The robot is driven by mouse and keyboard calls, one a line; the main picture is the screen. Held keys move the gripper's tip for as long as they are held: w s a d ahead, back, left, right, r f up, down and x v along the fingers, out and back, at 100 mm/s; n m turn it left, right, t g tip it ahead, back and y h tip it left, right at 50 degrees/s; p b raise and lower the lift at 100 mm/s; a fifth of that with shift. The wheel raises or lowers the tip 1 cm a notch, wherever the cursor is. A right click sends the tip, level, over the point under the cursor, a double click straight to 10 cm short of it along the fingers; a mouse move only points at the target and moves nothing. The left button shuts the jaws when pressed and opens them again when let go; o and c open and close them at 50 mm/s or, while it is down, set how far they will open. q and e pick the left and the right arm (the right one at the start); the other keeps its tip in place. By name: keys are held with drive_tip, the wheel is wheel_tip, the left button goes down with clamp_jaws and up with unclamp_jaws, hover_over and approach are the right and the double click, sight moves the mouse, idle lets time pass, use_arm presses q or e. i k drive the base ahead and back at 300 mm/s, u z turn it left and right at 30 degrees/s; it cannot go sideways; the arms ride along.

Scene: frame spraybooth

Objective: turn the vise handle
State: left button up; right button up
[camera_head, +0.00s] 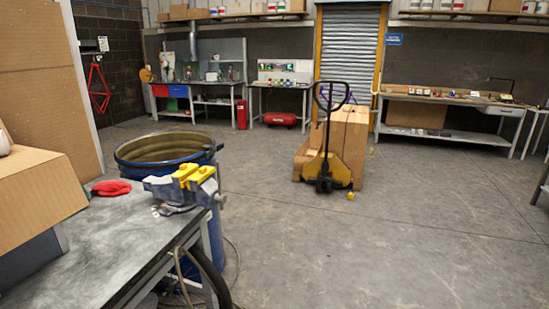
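A bench vise (185,187) with a blue-grey body and yellow jaws sits at the right end of the workbench (115,235) in the left foreground. Its handle is too small to make out for certain. Small light rings or washers lie on the bench by its base. Neither of my grippers is in view.
A red cloth or glove (111,188) and a cardboard box (38,195) lie on the bench. A blue drum (165,150) stands right behind the vise. A yellow pallet jack (327,168) with cardboard boxes (346,135) stands mid-room.

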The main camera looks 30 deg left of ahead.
sight(221, 198)
drive_tip(key=u, duration=0.5)
drive_tip(key=i, duration=1.5)
drive_tip(key=u, duration=1.15)
